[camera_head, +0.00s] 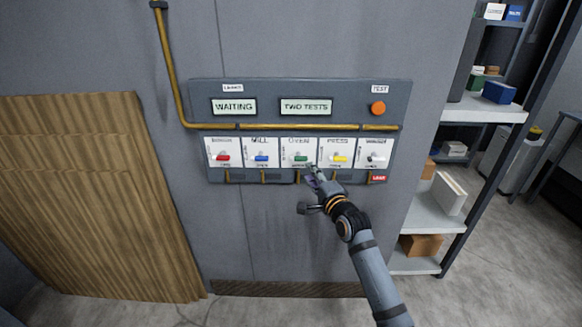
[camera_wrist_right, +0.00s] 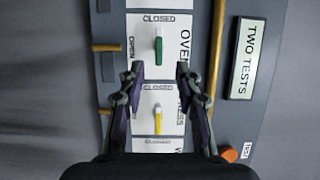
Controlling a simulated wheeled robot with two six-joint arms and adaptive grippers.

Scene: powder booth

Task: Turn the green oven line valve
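The green OVEN valve handle (camera_head: 301,158) sits on the middle white card of the valve panel and lies level. In the right wrist view the green handle (camera_wrist_right: 158,51) lies in line with the CLOSED label; OPEN is at the card's side. My right gripper (camera_head: 312,171) is just below and right of it in the head view. In the wrist view my right gripper (camera_wrist_right: 160,68) is open, its fingertips either side of the handle's near end, with no visible contact. The gap to the panel cannot be judged. My left gripper is out of view.
The panel (camera_head: 290,89) also has red (camera_head: 223,157), blue (camera_head: 261,158) and yellow (camera_head: 340,158) handles, the yellow close by. Displays read WAITING (camera_head: 234,106) and TWO TESTS (camera_head: 306,106). An orange button (camera_head: 378,108) is at right. A brass pipe (camera_head: 270,126) crosses above the cards.

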